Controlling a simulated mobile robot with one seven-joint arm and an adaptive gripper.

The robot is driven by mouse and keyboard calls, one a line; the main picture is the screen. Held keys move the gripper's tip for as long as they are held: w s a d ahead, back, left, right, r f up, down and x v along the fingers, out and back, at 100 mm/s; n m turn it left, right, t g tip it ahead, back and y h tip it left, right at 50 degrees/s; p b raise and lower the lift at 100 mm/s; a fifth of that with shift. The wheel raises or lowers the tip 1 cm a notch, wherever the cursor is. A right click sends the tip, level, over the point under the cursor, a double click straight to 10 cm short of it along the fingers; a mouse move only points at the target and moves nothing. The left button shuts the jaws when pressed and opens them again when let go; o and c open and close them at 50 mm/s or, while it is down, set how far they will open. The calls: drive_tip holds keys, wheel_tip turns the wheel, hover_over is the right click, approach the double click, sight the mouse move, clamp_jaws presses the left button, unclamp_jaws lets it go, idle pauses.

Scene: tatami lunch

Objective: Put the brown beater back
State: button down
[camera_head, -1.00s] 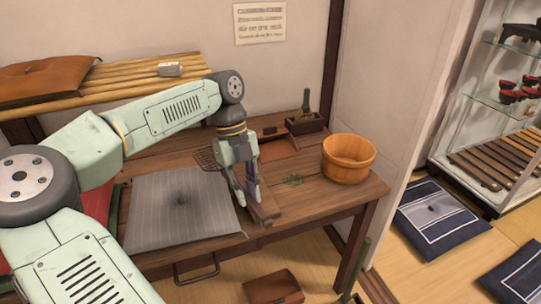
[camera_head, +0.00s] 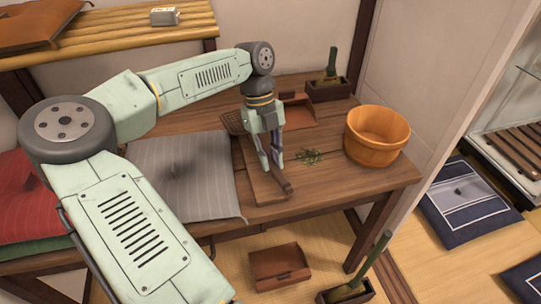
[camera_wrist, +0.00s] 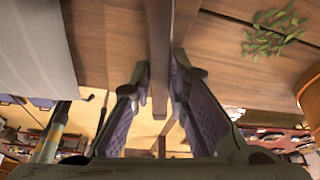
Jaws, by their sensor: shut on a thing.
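The brown beater's woven, lattice-like head (camera_head: 232,122) shows behind my gripper, over the wooden table. Its brown handle runs forward from there to the gripper, and the end pokes out just past the fingers near the table's front edge. My gripper (camera_head: 275,168) points down and is shut on the handle. In the wrist view the handle (camera_wrist: 160,50) passes between the two purple-padded fingers. My wrist hides part of the beater. I cannot tell whether the beater touches the table.
A grey striped cushion (camera_head: 185,180) lies left of the gripper. Green leaves (camera_head: 309,157) and a wooden tub (camera_head: 377,138) are to the right. A brown dustpan (camera_head: 299,112) and a boxed brush (camera_head: 328,85) stand behind. Another dustpan (camera_head: 280,265) lies on the floor in front.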

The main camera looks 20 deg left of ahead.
drive_tip(key=shift+f, duration=0.5)
drive_tip(key=c, duration=1.5)
unclamp_jaws()
drive_tip(key=shift+o, duration=0.2)
drive_tip(key=shift+w, duration=0.1)
